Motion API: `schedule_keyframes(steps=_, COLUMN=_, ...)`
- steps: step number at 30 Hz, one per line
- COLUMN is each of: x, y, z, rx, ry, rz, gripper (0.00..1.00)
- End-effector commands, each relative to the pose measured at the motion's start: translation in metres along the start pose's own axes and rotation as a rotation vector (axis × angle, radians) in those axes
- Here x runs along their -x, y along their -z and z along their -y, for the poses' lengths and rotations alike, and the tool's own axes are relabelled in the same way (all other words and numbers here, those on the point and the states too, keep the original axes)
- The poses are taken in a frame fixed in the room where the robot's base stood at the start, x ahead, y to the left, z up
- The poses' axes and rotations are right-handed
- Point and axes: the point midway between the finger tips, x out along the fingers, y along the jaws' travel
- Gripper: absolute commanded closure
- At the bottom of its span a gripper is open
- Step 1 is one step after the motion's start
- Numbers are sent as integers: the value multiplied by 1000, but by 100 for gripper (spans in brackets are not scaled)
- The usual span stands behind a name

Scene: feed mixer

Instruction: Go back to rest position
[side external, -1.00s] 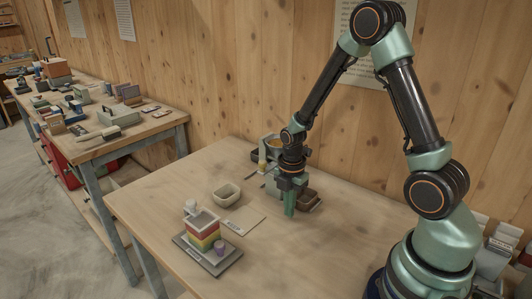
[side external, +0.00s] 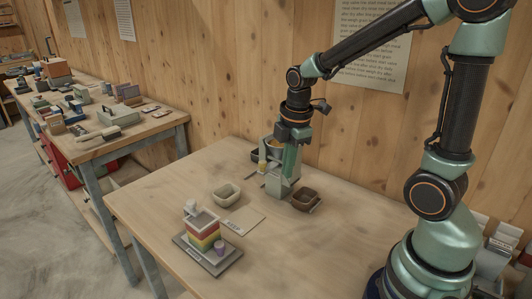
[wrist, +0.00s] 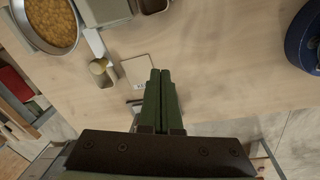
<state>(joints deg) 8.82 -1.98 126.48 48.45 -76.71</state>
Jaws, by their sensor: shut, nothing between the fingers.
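My gripper (side external: 290,160) hangs pointing down above the table (side external: 165,200) in the side view, in front of a grey-green mixer stand (side external: 277,187). Its green fingers are together and empty. They also show closed in the wrist view (wrist: 158,88). The mixer's bowl of orange-brown feed (side external: 275,147) is partly hidden behind my gripper. A pan of the same feed (wrist: 50,22) shows at the top left of the wrist view.
A pale card (side external: 243,220) lies between. A cluttered bench (side external: 120,135) is at the left.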

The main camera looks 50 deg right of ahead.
Motion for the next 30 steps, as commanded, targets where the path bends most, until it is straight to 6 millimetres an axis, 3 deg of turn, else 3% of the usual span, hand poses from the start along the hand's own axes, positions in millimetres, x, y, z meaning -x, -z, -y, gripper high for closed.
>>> schedule_keyframes(steps=1, x=15, y=5, z=4, rx=-95, ry=-40, rz=-14, gripper=100)
schedule_keyframes(steps=6, x=50, y=16, z=20, rx=-452, ry=-130, rz=-83, gripper=100)
schedule_keyframes(steps=15, x=90, y=29, z=50, rx=-998, ry=-204, rz=-267, gripper=100)
schedule_keyframes(steps=21, x=98, y=31, z=59, rx=-1159, ry=-204, rz=-332, gripper=100)
schedule_keyframes(steps=30, x=98, y=31, z=60, rx=-1177, ry=-202, rz=-337, gripper=100)
